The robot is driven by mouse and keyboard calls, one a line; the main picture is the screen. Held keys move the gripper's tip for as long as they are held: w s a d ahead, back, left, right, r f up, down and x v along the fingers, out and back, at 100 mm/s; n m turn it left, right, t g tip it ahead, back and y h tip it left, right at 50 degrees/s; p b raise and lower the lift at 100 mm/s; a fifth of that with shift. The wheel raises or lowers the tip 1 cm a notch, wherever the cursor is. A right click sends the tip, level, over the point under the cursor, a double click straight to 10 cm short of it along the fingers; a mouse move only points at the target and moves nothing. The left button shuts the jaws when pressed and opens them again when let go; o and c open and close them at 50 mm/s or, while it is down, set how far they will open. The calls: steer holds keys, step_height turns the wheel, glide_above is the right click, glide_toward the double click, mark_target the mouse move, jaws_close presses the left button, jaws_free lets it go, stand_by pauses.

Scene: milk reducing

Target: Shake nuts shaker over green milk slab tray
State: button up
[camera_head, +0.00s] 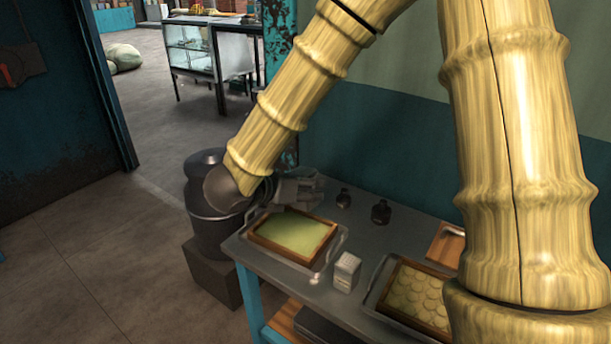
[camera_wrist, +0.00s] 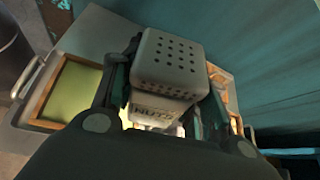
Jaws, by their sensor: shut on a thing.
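The nuts shaker (camera_wrist: 170,70) is a grey box with a perforated top and a "NUTS" label, seen between my fingers in the wrist view. My gripper (camera_wrist: 163,92) is shut on it. In the head view my gripper (camera_head: 300,188) is above the table, by the back edge of the green milk slab tray (camera_head: 263,243); the held shaker is hard to tell from the gripper there. The tray has a wooden frame around a pale green slab (camera_head: 295,233). In the wrist view the green slab (camera_wrist: 76,90) is left of the shaker.
A small pale box-like container (camera_head: 346,272) stands right of the green tray. A tray of round pale pieces (camera_head: 415,295) is at the table's right. Two dark bottles (camera_head: 381,212) (camera_head: 343,198) stand near the wall. A dark drum (camera_head: 210,235) is beyond the table's left end.

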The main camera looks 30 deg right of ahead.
steer(key=shift+w+d+f+n+g+y+p, duration=0.15)
steer(key=shift+w+f+n+g+p, duration=0.3)
steer(key=shift+p, duration=1.15)
steer(key=shift+w+a+f+n+g+y+p, duration=0.15)
steer(key=shift+n+g+p, duration=0.45)
steer(key=shift+p, duration=0.95)
steer(key=shift+w+d+f+n+g+y+p, duration=0.25)
steer(key=shift+g+p, duration=0.5)
steer(key=shift+p, duration=0.85)
steer(key=w+f+n+g+p, duration=0.2)
steer(key=g+p, duration=0.1)
steer(key=p, duration=0.1)
steer(key=n+g+p, duration=0.2)
steer(key=n+g, duration=0.1)
glide_above(300, 240)
step_height(300, 240, down, 4)
step_height(300, 240, down, 4)
steer(key=shift+r+n+g+b, duration=0.1)
steer(key=shift+n+g+b, duration=0.65)
steer(key=shift+g, duration=0.45)
steer(key=shift+f+n+g+h, duration=0.25)
steer(key=shift+f+n+g, duration=0.15)
steer(key=shift+f+n, duration=0.1)
steer(key=shift+r, duration=0.1)
